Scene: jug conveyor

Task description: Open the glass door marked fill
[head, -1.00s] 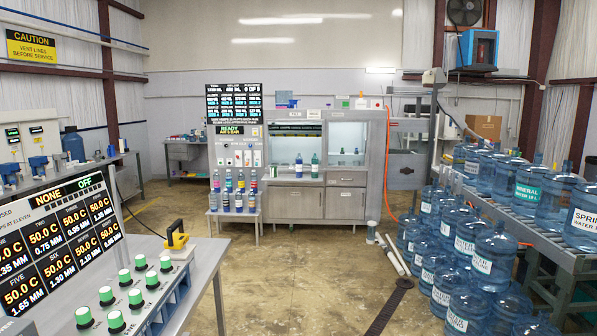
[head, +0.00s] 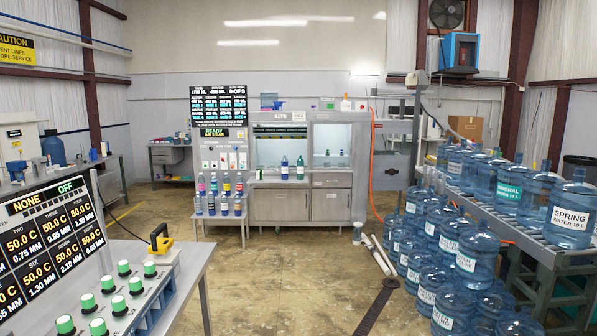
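A grey filling cabinet (head: 303,205) stands against the back wall in the middle of the view. Neither of my grippers is in view.
A console with a screen (head: 45,232) and green knobs stands at the near left. A bottle rack (head: 219,218) stands left of the cabinet. Many water jugs (head: 470,255) and a roller conveyor (head: 548,248) fill the right.

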